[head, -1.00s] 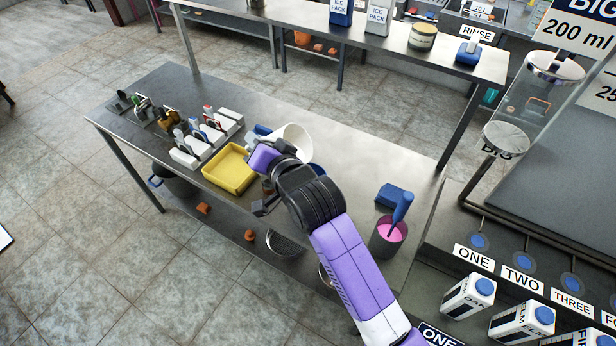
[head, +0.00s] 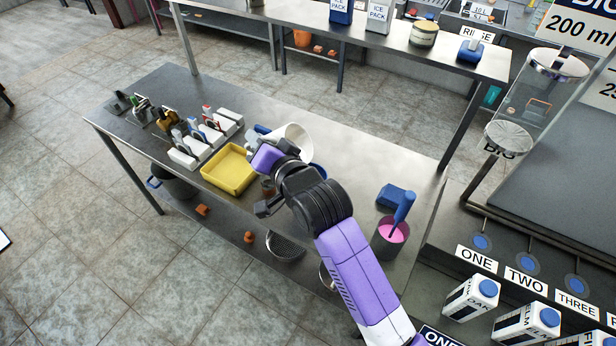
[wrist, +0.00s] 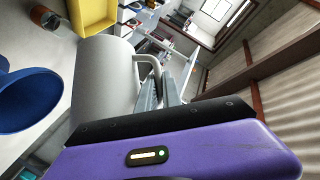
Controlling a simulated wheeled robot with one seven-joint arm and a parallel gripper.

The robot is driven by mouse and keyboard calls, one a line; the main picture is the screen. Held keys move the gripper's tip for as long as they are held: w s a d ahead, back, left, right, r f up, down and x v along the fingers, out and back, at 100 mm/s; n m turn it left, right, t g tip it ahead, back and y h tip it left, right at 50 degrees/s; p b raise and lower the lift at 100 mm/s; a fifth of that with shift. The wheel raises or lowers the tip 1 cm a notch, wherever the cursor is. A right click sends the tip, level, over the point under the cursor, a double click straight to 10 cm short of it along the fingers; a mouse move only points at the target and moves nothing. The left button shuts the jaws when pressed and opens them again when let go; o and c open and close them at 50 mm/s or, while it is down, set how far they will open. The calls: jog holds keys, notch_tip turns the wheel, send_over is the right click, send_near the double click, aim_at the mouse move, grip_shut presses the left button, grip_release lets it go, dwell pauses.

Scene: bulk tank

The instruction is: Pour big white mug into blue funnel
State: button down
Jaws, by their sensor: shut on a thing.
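The big white mug (head: 296,137) is tilted on its side above the steel table, and my gripper (head: 279,152) holds it. In the wrist view, the mug (wrist: 100,78) has its handle between my gripper's fingers (wrist: 160,92), which are shut on it. The blue funnel (wrist: 28,100) is at the left of the wrist view, close beside the mug and apart from it in the picture. In the head view, only a blue edge of the funnel (head: 318,171) shows behind my arm. The mug's contents are hidden, and no stream is visible.
A yellow tray (head: 228,170) lies left of my gripper, with several white blocks and small tools beyond it. A pink-filled container (head: 389,238) with a blue tool stands to the right, by a blue block (head: 391,193).

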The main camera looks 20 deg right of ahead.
jog(key=shift+s+d+t+y+b, duration=0.6)
jog(key=shift+t+b, duration=0.5)
jog(key=shift+b, duration=1.65)
dwell(1.2)
